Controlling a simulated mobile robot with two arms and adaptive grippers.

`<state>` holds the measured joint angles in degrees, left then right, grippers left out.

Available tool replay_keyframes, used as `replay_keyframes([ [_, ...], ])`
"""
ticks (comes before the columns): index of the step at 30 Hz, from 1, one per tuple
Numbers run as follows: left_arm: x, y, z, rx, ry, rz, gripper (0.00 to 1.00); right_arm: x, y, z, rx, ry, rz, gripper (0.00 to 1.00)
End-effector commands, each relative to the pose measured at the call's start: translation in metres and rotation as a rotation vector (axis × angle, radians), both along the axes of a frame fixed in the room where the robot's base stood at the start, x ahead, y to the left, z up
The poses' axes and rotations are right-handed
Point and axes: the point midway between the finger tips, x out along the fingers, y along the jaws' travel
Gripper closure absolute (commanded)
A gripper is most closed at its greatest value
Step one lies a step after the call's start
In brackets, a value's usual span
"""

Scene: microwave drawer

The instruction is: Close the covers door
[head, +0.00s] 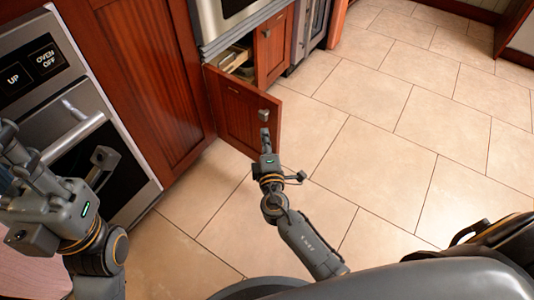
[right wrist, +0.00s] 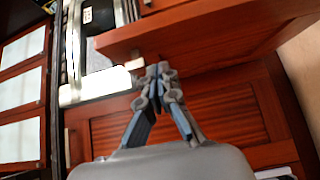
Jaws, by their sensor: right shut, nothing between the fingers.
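The cabinet door (head: 235,105), a reddish wooden panel with a metal knob (head: 263,114), stands open below the built-in appliance. Items show in the cabinet opening behind its top edge. My right gripper (head: 264,133) is shut and empty, close to the door's outer face near the knob. I cannot tell whether it touches the door. In the right wrist view its closed fingertips (right wrist: 158,72) are near reddish wooden panels. My left gripper (head: 60,168) is at the left in front of the oven, with its fingers apart.
An oven (head: 95,130) with a bar handle is at the left, beside a tall wooden cabinet panel (head: 135,60). Another cabinet door (head: 270,48) is shut beyond the open one. The tiled floor (head: 400,120) to the right is clear.

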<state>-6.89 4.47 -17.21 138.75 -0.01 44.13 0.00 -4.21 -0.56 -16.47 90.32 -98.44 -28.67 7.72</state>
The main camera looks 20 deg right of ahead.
Motion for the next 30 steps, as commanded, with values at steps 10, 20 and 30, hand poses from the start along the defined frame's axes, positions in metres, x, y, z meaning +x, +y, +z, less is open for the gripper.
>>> replay_keyframes([
  [10,0.001,-0.001,0.000,0.002,-0.003,0.001,0.83,0.016,-0.030,-0.001,-0.002,0.001,-0.001,1.00],
  [20,0.001,-0.001,0.001,0.002,-0.004,0.001,0.83,0.017,-0.031,-0.001,-0.002,0.002,-0.001,1.00],
  [30,0.001,-0.001,-0.002,0.005,-0.018,0.001,0.83,0.026,-0.051,-0.003,-0.006,0.000,0.058,1.00],
])
